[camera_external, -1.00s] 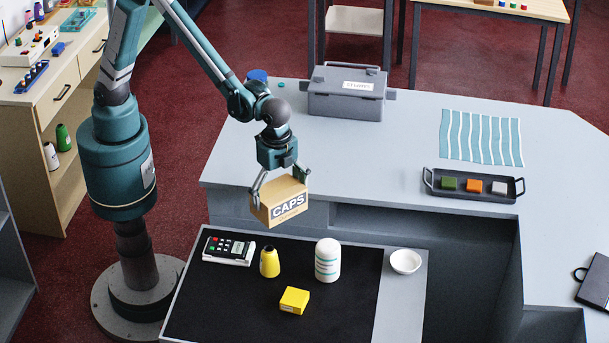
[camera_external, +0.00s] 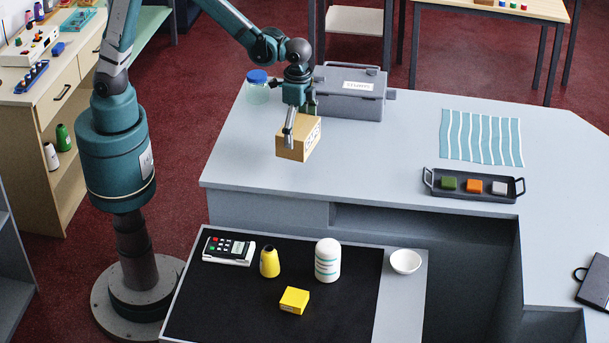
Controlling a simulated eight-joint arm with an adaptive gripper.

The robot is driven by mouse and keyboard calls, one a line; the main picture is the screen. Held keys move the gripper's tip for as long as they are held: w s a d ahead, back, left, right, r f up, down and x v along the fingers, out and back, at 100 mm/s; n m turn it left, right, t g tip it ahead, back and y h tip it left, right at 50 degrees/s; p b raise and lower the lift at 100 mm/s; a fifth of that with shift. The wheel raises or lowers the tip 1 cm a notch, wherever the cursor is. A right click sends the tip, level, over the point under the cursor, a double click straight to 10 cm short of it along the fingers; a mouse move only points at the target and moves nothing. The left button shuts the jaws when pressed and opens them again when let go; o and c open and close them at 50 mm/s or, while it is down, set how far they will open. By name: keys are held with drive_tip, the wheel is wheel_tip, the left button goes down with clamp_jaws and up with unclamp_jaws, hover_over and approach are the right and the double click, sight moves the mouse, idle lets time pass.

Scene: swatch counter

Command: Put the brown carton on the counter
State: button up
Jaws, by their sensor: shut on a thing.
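The carton is over the left part of the grey counter (camera_external: 400,145), in front of the grey toolbox. I cannot tell whether its underside touches the counter top.
A grey toolbox (camera_external: 347,95) and a blue-lidded jar (camera_external: 257,88) stand close behind the carton. A black tray (camera_external: 474,198) with blocks and a striped cloth (camera_external: 481,137) lie to the right. The lower black mat (camera_external: 230,310) holds several items. The counter's middle is clear.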

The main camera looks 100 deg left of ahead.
drive_tip(key=s+a+r+n+p, duration=0.1)
drive_tip(key=a+r+n, duration=0.1)
drive_tip(key=a, duration=0.7)
drive_tip(key=shift+s+r, duration=0.25)
drive_tip(key=shift+s, duration=0.1)
drive_tip(key=shift+a+f, duration=0.1)
drive_tip(key=shift+f, duration=0.05)
drive_tip(key=shift+f+p, duration=0.3)
drive_tip(key=shift+f, duration=2.5)
drive_tip(key=shift+f, duration=2.05)
drive_tip(key=shift+f, duration=0.2)
drive_tip(key=o, duration=1.1)
drive_tip(key=shift+r, duration=0.15)
